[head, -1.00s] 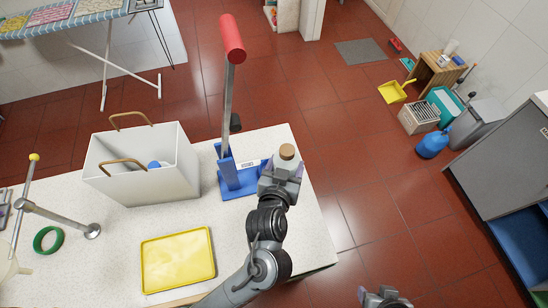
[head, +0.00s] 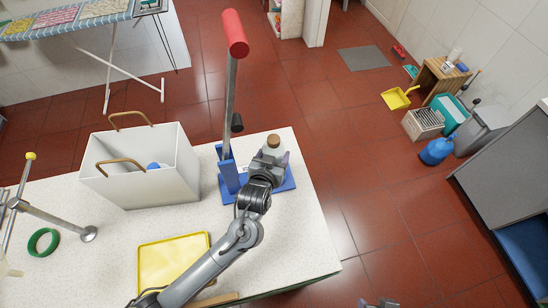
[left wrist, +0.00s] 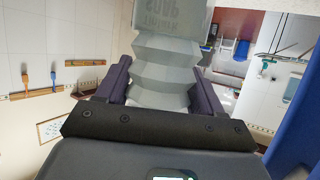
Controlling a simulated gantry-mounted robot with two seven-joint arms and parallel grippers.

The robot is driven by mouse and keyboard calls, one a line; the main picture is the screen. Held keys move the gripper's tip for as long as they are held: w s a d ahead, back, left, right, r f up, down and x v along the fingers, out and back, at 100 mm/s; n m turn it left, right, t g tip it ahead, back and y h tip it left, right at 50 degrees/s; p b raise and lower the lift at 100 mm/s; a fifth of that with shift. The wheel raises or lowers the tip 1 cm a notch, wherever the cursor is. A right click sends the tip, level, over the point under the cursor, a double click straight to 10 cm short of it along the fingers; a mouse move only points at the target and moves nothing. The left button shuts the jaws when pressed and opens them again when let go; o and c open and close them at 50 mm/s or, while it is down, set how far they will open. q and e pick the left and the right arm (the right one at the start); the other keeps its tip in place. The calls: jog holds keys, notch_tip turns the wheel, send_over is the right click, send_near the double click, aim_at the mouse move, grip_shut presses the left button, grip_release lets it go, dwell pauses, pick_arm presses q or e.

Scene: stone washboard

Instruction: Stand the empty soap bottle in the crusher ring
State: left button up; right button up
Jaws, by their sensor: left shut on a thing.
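The soap bottle (head: 274,148), pale grey with a tan cap, is in my left gripper (head: 268,165) in the head view. In the left wrist view the ribbed bottle (left wrist: 165,75) with upside-down "SOAP" lettering is between the two dark fingers (left wrist: 160,85). The blue crusher (head: 229,172) has an upright post and a raised lever with a red handle (head: 235,33). The bottle is over the right part of the blue base, right of the post. My gripper hides the ring and the bottle's bottom. Only a tip of my right gripper (head: 378,303) shows at the bottom edge.
A white bin with brown handles (head: 150,185) stands left of the crusher. A yellow tray (head: 172,262) and a green ring (head: 43,241) lie on the speckled counter (head: 110,235). The counter's right edge is close to the crusher base.

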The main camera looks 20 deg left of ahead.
pick_arm(q)
jog(key=shift+f, duration=0.75)
jog(key=shift+f, duration=0.1)
jog(key=o, duration=1.3)
